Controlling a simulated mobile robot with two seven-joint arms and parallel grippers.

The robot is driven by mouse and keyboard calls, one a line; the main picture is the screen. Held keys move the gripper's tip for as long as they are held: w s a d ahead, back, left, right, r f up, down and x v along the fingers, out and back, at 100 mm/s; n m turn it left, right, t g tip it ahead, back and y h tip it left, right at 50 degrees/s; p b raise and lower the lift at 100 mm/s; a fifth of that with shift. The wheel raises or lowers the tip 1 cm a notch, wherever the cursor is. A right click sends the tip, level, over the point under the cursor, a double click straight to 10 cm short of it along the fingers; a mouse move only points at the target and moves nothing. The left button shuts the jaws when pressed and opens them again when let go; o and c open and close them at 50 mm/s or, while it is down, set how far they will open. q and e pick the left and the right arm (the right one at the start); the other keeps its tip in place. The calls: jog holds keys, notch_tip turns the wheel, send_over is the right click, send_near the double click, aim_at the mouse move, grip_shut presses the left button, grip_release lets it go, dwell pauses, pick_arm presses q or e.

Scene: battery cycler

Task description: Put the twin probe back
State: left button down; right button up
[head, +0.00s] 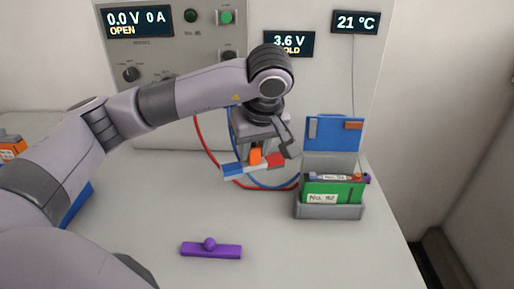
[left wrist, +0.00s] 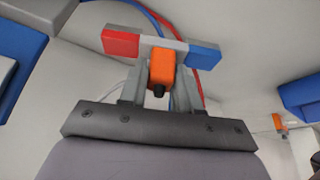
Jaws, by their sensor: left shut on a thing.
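The twin probe is a grey bar with a blue end, a red end and an orange middle grip (head: 255,156). My left gripper (head: 256,150) points down and is shut on the orange grip, holding the probe above the table left of the grey holder. In the left wrist view the orange grip (left wrist: 162,70) sits between the two fingers of my left gripper (left wrist: 161,80), with the red end at left and the blue end at right. A red cable and a blue cable run behind the probe. My right gripper is not in view.
A grey holder (head: 330,212) with a green block labelled No. 82 and a blue back panel (head: 334,134) stands at right. A purple bar with a knob (head: 210,250) lies at front. The cycler panel (head: 165,60) rises behind. The table's front middle is otherwise clear.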

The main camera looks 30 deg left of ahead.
pick_arm(q)
jog(key=w+a+p, duration=0.2)
jog(key=w+a, duration=0.3)
jog(key=w, duration=0.3)
jog(key=f, duration=0.6)
jog(key=shift+w+a+f, duration=0.1)
jog(key=shift+w+f, duration=0.05)
jog(key=shift+w, duration=0.15)
jog(key=shift+w+a+f+p, duration=0.1)
jog(key=shift+w+f+p, duration=0.1)
jog(key=shift+p, duration=0.25)
jog(key=shift+f, duration=0.1)
jog(key=shift+f, duration=0.15)
jog(key=c, duration=0.8)
grip_release()
